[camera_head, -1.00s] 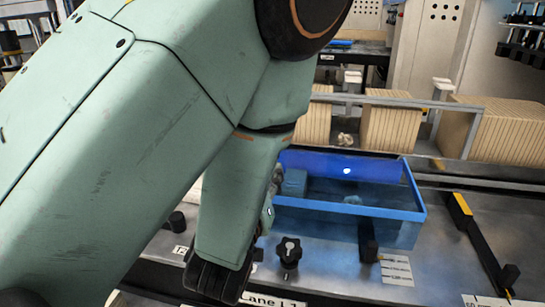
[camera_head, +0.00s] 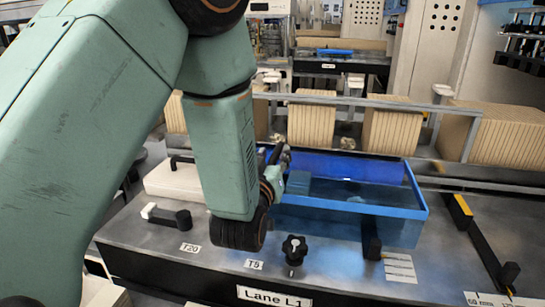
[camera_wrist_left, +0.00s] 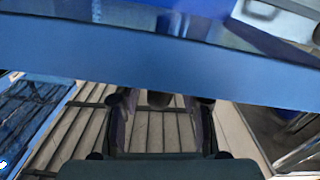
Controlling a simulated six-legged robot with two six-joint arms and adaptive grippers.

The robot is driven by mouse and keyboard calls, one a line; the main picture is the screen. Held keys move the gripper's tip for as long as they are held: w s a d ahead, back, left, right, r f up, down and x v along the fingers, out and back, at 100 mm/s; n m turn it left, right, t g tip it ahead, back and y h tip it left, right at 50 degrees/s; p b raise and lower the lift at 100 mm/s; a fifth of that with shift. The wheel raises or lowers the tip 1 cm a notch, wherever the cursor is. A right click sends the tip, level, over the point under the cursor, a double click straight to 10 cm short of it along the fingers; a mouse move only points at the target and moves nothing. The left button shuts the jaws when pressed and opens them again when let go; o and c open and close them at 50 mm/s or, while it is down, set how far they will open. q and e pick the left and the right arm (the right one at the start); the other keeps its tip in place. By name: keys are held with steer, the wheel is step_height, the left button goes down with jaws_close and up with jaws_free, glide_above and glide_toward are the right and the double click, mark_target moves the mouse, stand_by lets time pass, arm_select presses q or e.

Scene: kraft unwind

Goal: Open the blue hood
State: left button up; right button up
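The blue hood (camera_head: 352,209) is a see-through blue box with a solid blue rim, standing on the grey machine deck right of the middle in the head view. My left gripper (camera_head: 279,160) is at the hood's left end, partly hidden by my wrist; I cannot tell if it touches the hood. In the left wrist view the blue hood's edge (camera_wrist_left: 170,66) crosses above my left gripper (camera_wrist_left: 161,103). Its two fingers stand apart, with nothing seen held between them. My right gripper is not in view.
Stacks of kraft-coloured sheets (camera_head: 390,132) stand behind a grey rail (camera_head: 340,99) beyond the hood. A black knob (camera_head: 294,249) stands in front of it, and a black bar (camera_head: 475,235) lies to its right. A white block (camera_head: 172,181) sits left of my wrist.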

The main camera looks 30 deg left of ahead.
arm_select(q)
steer(key=shift+w+f, duration=0.4)
steer(key=shift+w, duration=0.45)
steer(key=c, duration=0.5)
steer(key=shift+s+r, duration=0.2)
steer(key=shift+s, duration=0.15)
jaws_close()
